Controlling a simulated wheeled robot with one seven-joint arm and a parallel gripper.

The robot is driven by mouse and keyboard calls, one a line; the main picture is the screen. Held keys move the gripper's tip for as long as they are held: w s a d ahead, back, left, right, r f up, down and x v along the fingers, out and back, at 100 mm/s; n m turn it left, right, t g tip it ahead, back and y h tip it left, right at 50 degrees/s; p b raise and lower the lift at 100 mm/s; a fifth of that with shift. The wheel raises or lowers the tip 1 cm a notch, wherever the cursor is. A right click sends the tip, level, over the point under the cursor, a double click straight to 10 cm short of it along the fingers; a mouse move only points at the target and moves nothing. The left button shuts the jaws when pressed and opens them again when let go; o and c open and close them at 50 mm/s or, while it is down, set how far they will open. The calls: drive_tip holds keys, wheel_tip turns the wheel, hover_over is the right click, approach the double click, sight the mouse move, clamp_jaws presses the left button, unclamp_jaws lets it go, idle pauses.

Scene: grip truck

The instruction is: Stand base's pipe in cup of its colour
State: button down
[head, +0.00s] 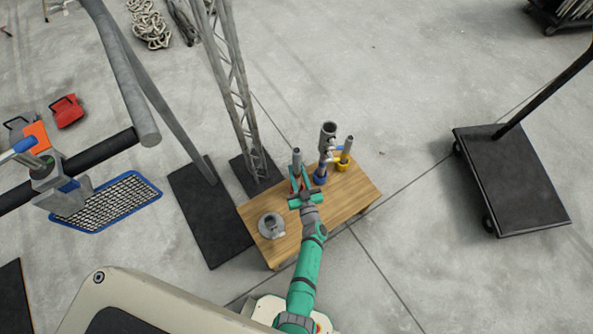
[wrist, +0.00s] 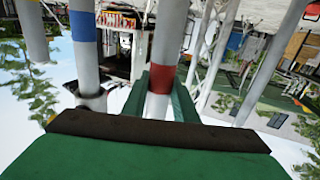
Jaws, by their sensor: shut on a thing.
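A grey pipe with a red band (wrist: 161,75) stands between the green fingers of my gripper (wrist: 160,100), which is shut on it. In the head view the pipe (head: 296,157) rises upright above my gripper (head: 300,190), over the wooden table. Some red shows around its lower part; I cannot tell whether that includes a red cup, and its foot is hidden. A grey round base (head: 271,226) sits at the table's near left, with no pipe in it. A blue cup (head: 320,177) and a yellow cup (head: 341,165) hold upright grey pipes.
The wooden table (head: 348,195) has bare room to the right of my gripper. A lattice tower (head: 235,90) stands behind the table on a dark plate. A black cart (head: 510,180) is at the right. A pipe with a blue band (wrist: 83,25) stands beside the held one.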

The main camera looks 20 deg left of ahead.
sight(298, 179)
drive_tip(key=shift+w+f, duration=0.1)
drive_tip(key=shift+f, duration=0.8)
drive_tip(key=shift+d+f, duration=0.15)
drive_tip(key=shift+f, duration=0.15)
drive_tip(key=shift+a+f, duration=0.25)
drive_tip(key=shift+f, duration=0.4)
drive_tip(key=shift+d+f, duration=0.1)
drive_tip(key=shift+f, duration=0.4)
drive_tip(key=c, duration=1.3)
unclamp_jaws()
drive_tip(key=shift+c, duration=0.2)
